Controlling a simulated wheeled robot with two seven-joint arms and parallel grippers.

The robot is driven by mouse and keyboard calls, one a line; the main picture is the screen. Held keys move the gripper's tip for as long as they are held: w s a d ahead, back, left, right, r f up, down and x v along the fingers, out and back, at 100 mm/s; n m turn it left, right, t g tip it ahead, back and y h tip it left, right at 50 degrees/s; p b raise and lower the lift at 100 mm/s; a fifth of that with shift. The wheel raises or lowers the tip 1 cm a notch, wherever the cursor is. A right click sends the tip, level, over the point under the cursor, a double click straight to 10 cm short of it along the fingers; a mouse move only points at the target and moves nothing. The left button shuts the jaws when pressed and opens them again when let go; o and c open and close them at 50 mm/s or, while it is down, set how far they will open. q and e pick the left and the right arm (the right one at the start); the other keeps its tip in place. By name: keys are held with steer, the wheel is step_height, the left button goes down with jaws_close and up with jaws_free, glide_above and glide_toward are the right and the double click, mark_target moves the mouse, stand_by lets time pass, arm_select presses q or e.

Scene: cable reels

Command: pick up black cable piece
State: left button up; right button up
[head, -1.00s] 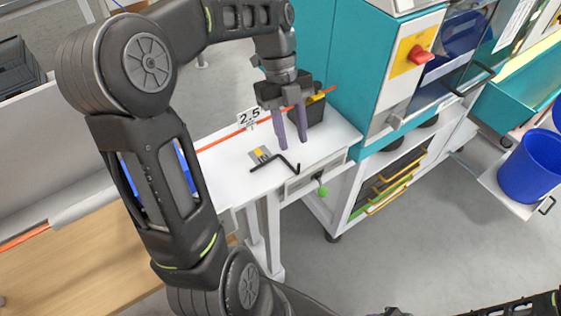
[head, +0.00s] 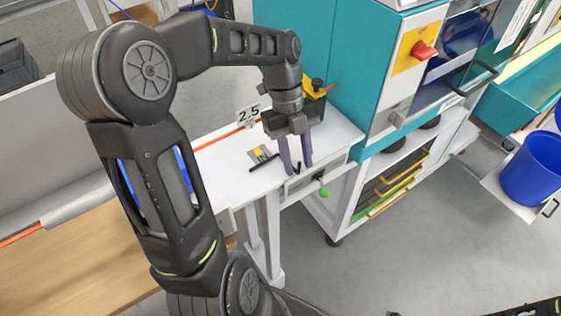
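The black cable piece (head: 262,162) is thin and bent and lies on the white table. Its middle is hidden behind my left gripper; a short end shows between the fingers. My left gripper (head: 298,168) points down over the cable piece with its two purple-grey fingers apart. The fingertips are low, close to the table top and on both sides of the visible end; I cannot tell whether they touch it. My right gripper is not in view; only dark arm parts show at the bottom right.
The white table (head: 225,170) carries a "2.5" sign (head: 248,115) and a small yellow-and-grey item (head: 260,153) close to the cable. A teal machine (head: 345,75) with a red switch (head: 423,51) stands just right.

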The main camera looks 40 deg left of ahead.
arm_select(q)
steer(key=shift+f, duration=0.2)
stand_by(0.5)
jaws_close()
stand_by(0.4)
